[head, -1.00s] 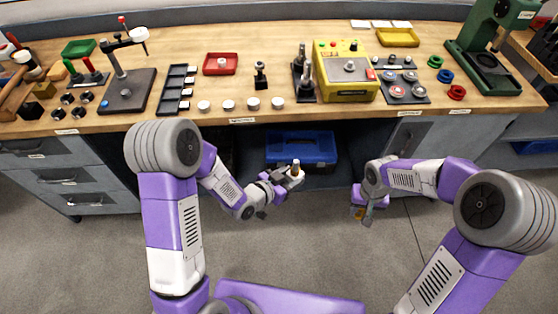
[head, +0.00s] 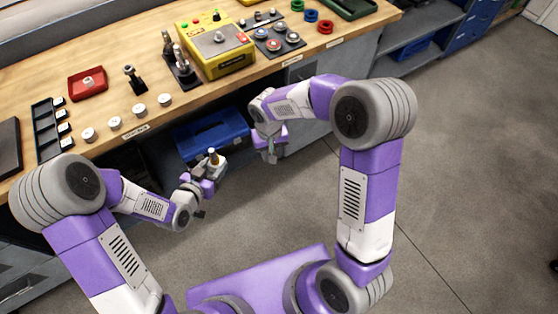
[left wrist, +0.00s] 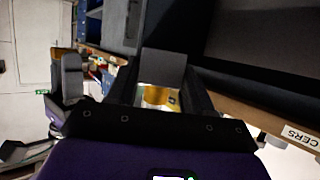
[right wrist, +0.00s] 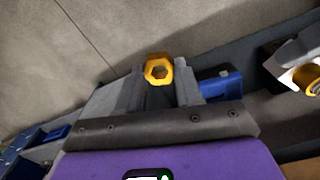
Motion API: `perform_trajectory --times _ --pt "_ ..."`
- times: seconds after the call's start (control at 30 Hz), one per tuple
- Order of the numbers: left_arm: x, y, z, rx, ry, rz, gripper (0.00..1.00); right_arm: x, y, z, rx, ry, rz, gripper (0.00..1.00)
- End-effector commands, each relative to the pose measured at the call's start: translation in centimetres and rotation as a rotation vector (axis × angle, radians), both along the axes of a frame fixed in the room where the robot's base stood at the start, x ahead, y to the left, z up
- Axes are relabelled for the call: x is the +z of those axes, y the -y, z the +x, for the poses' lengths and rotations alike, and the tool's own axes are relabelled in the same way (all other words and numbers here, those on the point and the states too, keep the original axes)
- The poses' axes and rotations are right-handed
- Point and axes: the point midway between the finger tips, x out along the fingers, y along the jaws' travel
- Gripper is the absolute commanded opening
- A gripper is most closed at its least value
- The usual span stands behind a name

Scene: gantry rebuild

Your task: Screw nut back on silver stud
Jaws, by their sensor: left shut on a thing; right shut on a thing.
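My left gripper (head: 204,178) is shut on a pale block carrying an upright stud (head: 212,155) with a silvery tip and a brass-brown part below it. In the left wrist view a yellowish piece (left wrist: 158,97) shows between the fingers, partly hidden. My right gripper (head: 271,156) is to the right of the stud, apart from it, fingers pointing down. In the right wrist view it is shut on a brass hexagonal nut (right wrist: 158,70) with an open hole. That view also shows the stud's brassy part (right wrist: 313,80) at the right edge. The nut is not distinguishable in the head view.
The wooden workbench (head: 105,65) lies beyond both grippers, its front edge close behind them. A blue case (head: 213,134) sits on the shelf below. White round pieces (head: 139,110), a red tray (head: 88,84) and a yellow box (head: 217,48) stand on the bench. The floor in front is clear.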

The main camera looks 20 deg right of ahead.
Motion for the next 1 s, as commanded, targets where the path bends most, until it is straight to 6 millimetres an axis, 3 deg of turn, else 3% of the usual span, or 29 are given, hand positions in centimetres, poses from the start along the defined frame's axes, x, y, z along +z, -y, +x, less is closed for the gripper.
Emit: perform_trajectory --times 0.1,0.2,0.4,0.5,0.73,1.0 --pt "0.1 0.0 0.1 0.000 0.004 -0.002 0.00 3.3 -4.0 2.6 -0.030 0.013 -0.006 0.05" --pt "0.1 0.0 0.1 0.000 0.004 -0.002 0.00 6.1 -7.4 3.8 -0.059 0.012 -0.004 0.05" --pt "0.1 0.0 0.1 0.000 0.004 -0.002 0.00 10.9 -13.2 4.4 -0.098 0.004 0.012 0.05" --pt "0.1 0.0 0.1 0.000 0.004 -0.002 0.00 12.5 -15.1 4.2 -0.107 -0.001 0.019 0.05" --pt "0.1 0.0 0.1 0.000 0.004 -0.002 0.00 13.6 -16.6 3.9 -0.115 -0.010 0.024 0.05" --pt "0.1 0.0 0.1 0.000 0.004 -0.002 0.00 11.6 -16.6 3.8 -0.115 -0.011 0.024 0.05"
